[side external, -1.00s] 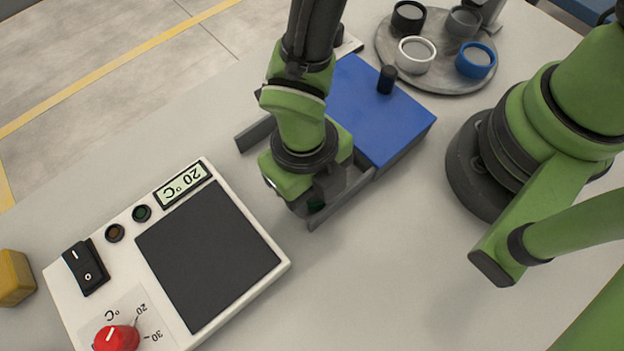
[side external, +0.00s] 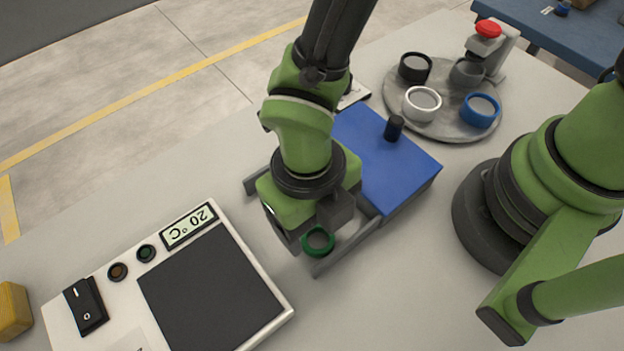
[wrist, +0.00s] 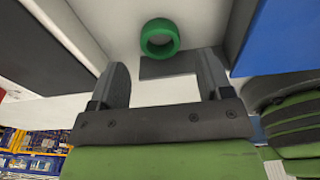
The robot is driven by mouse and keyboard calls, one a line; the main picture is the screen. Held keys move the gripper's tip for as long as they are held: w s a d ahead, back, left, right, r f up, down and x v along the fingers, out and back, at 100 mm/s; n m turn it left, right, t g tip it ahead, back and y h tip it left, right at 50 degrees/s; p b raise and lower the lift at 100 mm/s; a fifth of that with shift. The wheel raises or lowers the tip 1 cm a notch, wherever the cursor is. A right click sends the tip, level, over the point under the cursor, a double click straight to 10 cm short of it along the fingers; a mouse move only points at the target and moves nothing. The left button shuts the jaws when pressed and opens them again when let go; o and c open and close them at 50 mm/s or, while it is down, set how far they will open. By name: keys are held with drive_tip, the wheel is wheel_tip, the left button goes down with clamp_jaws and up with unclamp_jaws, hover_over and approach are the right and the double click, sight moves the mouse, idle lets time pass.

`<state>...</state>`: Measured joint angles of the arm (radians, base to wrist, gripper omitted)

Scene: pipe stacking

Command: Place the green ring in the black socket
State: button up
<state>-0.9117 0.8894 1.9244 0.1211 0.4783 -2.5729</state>
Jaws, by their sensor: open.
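The green ring (side external: 318,241) shows just below my gripper, near the front end of a grey rail. In the wrist view the ring (wrist: 160,25) lies beyond the fingertips, roughly centred between them and not gripped. My gripper (side external: 303,232) points down beside the blue box; its two fingers are spread with empty space between them in the wrist view (wrist: 162,68). The black socket (side external: 415,67) is a round cup on the grey round plate (side external: 402,124) at the upper right, far from my gripper.
White (side external: 422,103), blue (side external: 481,110) and grey (side external: 467,72) cups share the plate. A blue box (side external: 385,165) with a black knob and grey rails stands beside my gripper. A white control panel (side external: 125,300) is at lower left.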

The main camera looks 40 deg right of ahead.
wheel_tip(320, 180, up, 8)
drive_tip(key=shift+w, duration=0.45)
drive_tip(key=w+d+r+m+t+y, duration=0.35)
drive_tip(key=d+r+m, duration=0.95)
drive_tip(key=m, duration=0.7)
drive_tip(key=s+d+r+m+t, duration=0.2)
drive_tip(key=s+d+m, duration=0.1)
drive_tip(key=m, duration=0.6)
drive_tip(key=s+d+r+m+t+h, duration=0.1)
drive_tip(key=s+d+r+m+t, duration=0.1)
drive_tip(key=m, duration=0.7)
drive_tip(key=s+d+r, duration=0.1)
drive_tip(key=d, duration=0.1)
drive_tip(key=shift+d+r, duration=0.25)
drive_tip(key=shift+d, duration=0.1)
drive_tip(key=shift+o, duration=0.5)
drive_tip(key=shift+s+d+m+t+h, duration=0.3)
drive_tip(key=shift+m+t, duration=0.25)
drive_tip(key=shift+m, duration=0.55)
